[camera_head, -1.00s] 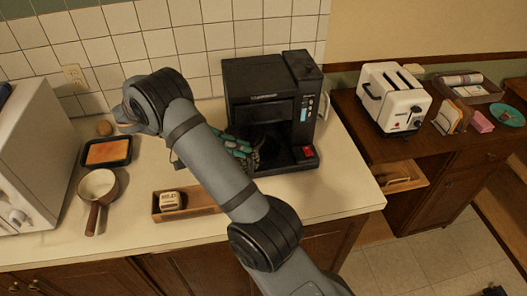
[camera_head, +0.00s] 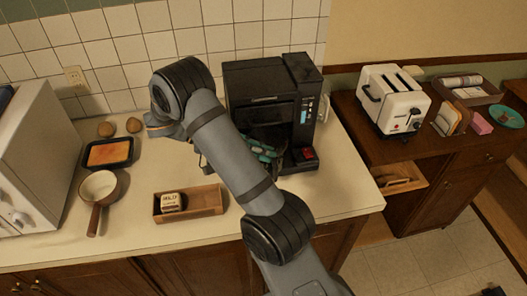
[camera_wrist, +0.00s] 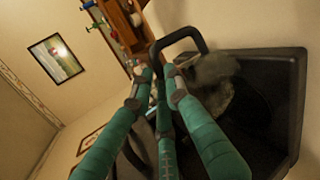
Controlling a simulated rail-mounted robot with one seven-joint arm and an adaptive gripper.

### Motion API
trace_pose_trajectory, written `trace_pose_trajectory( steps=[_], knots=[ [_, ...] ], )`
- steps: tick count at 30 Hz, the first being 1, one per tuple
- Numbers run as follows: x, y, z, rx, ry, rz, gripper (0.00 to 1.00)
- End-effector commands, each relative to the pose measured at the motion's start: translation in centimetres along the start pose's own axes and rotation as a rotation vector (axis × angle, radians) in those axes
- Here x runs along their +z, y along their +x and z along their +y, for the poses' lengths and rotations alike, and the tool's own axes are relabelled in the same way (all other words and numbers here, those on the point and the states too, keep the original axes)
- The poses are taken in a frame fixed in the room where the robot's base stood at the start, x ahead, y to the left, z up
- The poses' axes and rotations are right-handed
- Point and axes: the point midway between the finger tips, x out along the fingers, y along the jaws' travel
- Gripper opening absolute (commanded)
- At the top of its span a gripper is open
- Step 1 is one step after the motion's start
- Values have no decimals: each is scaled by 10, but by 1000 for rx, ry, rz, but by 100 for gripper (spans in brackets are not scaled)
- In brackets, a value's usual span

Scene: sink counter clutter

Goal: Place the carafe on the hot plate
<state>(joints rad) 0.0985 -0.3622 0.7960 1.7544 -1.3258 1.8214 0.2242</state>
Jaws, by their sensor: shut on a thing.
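The black coffee maker (camera_head: 270,82) stands at the back of the counter, with a red switch (camera_head: 308,154) at its front right. Its hot plate is hidden behind my arm and gripper. My gripper (camera_head: 265,150) has teal fingers and is at the lower front opening of the coffee maker. In the wrist view my gripper (camera_wrist: 158,78) is shut at the black handle (camera_wrist: 182,36) of the carafe. The carafe's smoky glass (camera_wrist: 212,72) shows just beyond the fingertips, beside a large black surface (camera_wrist: 285,105). Whether the carafe touches the plate cannot be seen.
A saucepan (camera_head: 100,187), a dark tray (camera_head: 108,153) and two brown round things (camera_head: 106,129) are to the left. A white toaster (camera_head: 393,97) stands on the right cabinet.

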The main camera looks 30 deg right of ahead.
Motion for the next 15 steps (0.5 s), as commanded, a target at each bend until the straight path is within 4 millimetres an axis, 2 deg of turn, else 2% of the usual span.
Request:
trace_pose_trajectory(
  steps=[8, 9, 15],
  knots=[
    [-3, 4, -8, 1, 0, 0, 0],
    [-2, 4, -7, 0, -1, 0, 16],
    [-2, 4, -7, 0, -1, 0, 28]
  ],
)
